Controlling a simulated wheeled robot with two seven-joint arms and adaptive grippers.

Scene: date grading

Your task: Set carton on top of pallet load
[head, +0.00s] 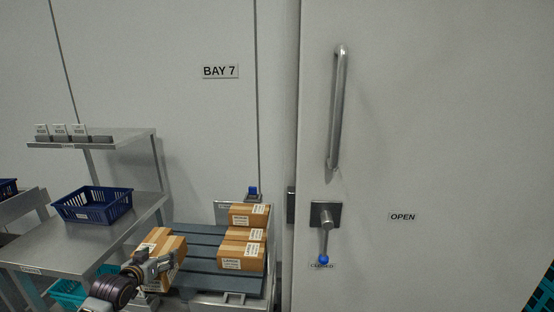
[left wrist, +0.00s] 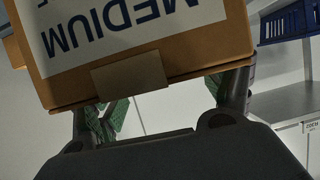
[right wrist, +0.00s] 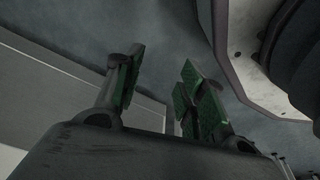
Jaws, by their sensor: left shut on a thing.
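My left gripper (head: 150,268) is shut on a brown carton (head: 163,243) near the left side of the pallet. In the left wrist view the held carton (left wrist: 200,60) fills the top and carries a label reading MEDIUM. The blue-grey slatted pallet (head: 195,252) bears several cartons on its right side: a front carton (head: 240,257), one behind it (head: 243,234) and a back one (head: 248,215). I cannot tell whether the held carton touches the pallet. My right gripper (right wrist: 155,85) is open and empty in the right wrist view; it is not in the head view.
A steel bench (head: 50,243) with a blue basket (head: 92,205) stands at the left, a teal crate (head: 68,291) below it. A large door (head: 430,150) with a long handle (head: 338,110) and a blue-tipped lever (head: 324,235) fills the right. The pallet's middle slats are bare.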

